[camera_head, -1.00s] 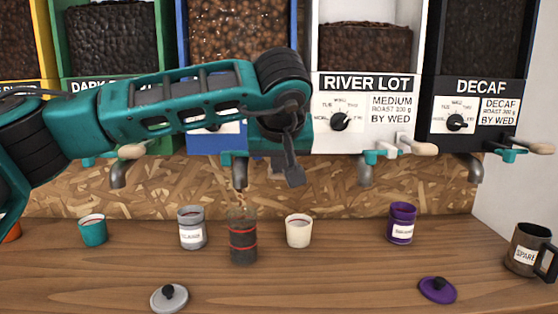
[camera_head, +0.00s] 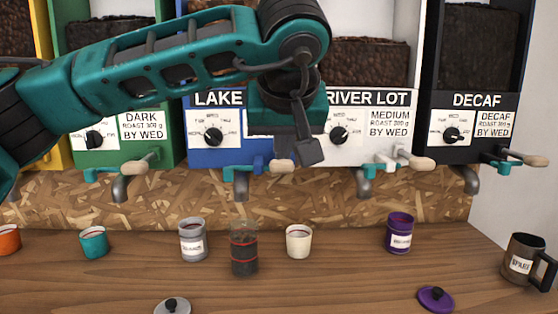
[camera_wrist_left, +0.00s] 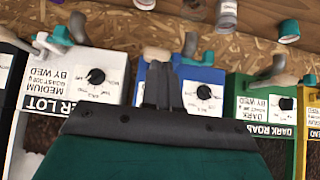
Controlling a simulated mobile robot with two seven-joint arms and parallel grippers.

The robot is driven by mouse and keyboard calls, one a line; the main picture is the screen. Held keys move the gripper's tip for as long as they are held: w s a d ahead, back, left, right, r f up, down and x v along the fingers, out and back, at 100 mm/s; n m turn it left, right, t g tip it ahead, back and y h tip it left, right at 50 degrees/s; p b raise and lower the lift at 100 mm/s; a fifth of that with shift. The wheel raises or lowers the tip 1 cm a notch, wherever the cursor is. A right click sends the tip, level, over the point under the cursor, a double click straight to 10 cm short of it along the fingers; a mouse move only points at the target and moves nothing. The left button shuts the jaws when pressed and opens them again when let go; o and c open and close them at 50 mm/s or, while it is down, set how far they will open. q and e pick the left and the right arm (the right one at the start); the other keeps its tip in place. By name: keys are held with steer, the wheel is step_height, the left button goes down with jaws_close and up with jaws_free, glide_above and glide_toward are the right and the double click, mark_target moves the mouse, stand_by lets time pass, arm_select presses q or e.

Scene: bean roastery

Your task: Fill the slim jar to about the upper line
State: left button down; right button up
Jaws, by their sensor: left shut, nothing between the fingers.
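The slim jar (camera_head: 244,250) is clear with red lines and stands on the counter under the spout (camera_head: 241,187) of the blue LAKE dispenser (camera_head: 230,130). Dark beans fill it to near the upper line; the exact level is hard to read. No falling beans show. The LAKE tap handle (camera_head: 281,166) points right; it also shows in the left wrist view (camera_wrist_left: 190,45). My left gripper (camera_head: 308,152) is shut and empty, in front of and just above that handle; in the left wrist view its fingers (camera_wrist_left: 163,88) are together. My right gripper is out of view.
A grey labelled jar (camera_head: 193,240) and a cream cup (camera_head: 298,241) flank the slim jar. A teal cup (camera_head: 94,242), purple jar (camera_head: 399,233) and SPARE mug (camera_head: 525,260) stand farther out. Grey (camera_head: 173,306) and purple (camera_head: 435,298) lids lie in front.

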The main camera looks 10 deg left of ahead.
arm_select(q)
steer(key=shift+v, duration=1.85)
steer(key=shift+s, duration=0.1)
